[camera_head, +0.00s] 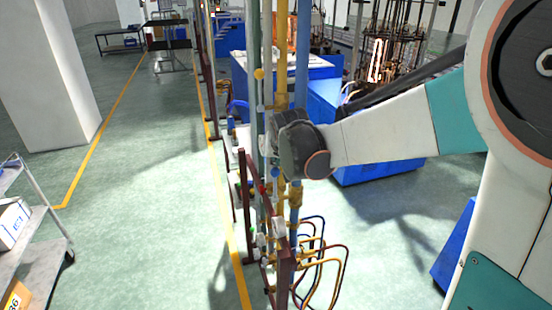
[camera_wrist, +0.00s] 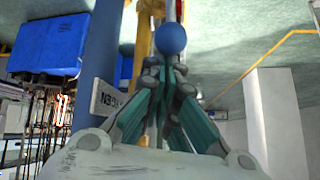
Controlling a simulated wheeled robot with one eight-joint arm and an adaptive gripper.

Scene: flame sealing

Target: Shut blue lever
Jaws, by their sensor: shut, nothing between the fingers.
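The blue ball knob of the lever (camera_wrist: 172,39) shows in the wrist view, just beyond my fingertips. My gripper (camera_wrist: 170,66) has its fingers drawn together, with nothing between them. The tips look very near the knob; I cannot tell whether they touch it. The lever's shaft is mostly hidden behind the fingers. In the head view, a small blue knob (camera_head: 275,172) shows on the pipe rack, just below and left of my wrist. My fingers are not clearly seen there.
Upright yellow (camera_head: 281,60) and blue (camera_head: 302,60) pipes stand close by my wrist. A yellow knob (camera_head: 259,73) sits higher on the rack. Coloured hoses (camera_head: 318,250) loop out lower right. A lettered plate (camera_wrist: 108,98) is beside my fingers. Floor left of the rack is clear.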

